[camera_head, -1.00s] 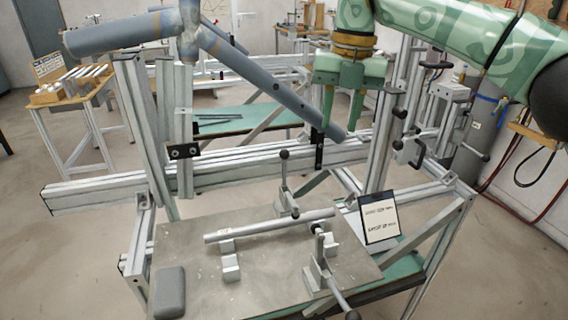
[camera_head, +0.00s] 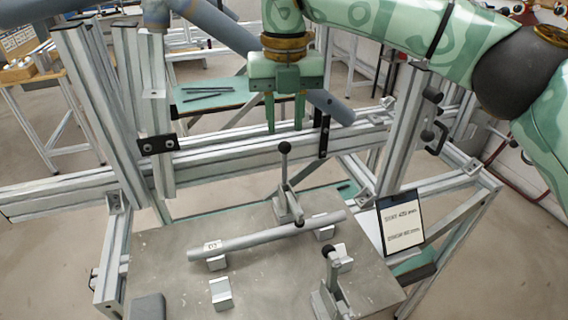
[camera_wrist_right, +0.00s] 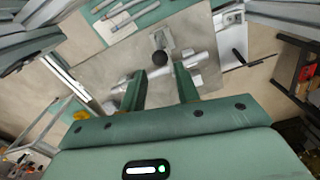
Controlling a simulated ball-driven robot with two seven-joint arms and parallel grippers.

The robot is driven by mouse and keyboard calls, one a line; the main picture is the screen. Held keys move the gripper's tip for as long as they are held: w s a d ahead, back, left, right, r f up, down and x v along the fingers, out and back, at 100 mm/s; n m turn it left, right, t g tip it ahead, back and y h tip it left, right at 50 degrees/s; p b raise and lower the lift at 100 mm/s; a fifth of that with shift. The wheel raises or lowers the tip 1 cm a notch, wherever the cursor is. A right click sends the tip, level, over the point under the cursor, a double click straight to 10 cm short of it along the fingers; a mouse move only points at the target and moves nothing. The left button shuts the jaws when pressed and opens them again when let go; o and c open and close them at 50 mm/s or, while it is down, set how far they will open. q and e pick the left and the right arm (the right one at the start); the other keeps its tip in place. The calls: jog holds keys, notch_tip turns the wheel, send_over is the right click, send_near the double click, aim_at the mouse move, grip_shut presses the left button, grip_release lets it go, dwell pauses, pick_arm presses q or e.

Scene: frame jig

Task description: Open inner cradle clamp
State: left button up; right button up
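A steel tube (camera_head: 262,238) lies across several small grey cradle blocks on a grey plate (camera_head: 175,245). Behind the tube stands one clamp (camera_head: 288,207), its lever upright with a black ball knob (camera_head: 285,147). A second clamp (camera_head: 328,297) stands at the near right, its lower part cut off by the picture edge. My right gripper (camera_head: 285,128) is open and empty, fingers pointing down, in line with the far clamp's knob. In the right wrist view the knob (camera_wrist_right: 159,58) appears between the fingertips (camera_wrist_right: 159,70); contact cannot be told. My left gripper is not in view.
Aluminium rails (camera_head: 240,165) and posts (camera_head: 85,90) surround the plate. A blue-grey tube (camera_head: 328,103) slopes down behind my right gripper. A label board (camera_head: 400,222) stands at the plate's right edge. A dark grey block (camera_head: 148,307) sits at the front left.

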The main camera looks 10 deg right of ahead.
aim_at(285, 153)
notch_tip(285, 153, down, 10)
jog(key=shift+w+f+b, duration=0.1)
jog(key=shift+b, duration=1.05)
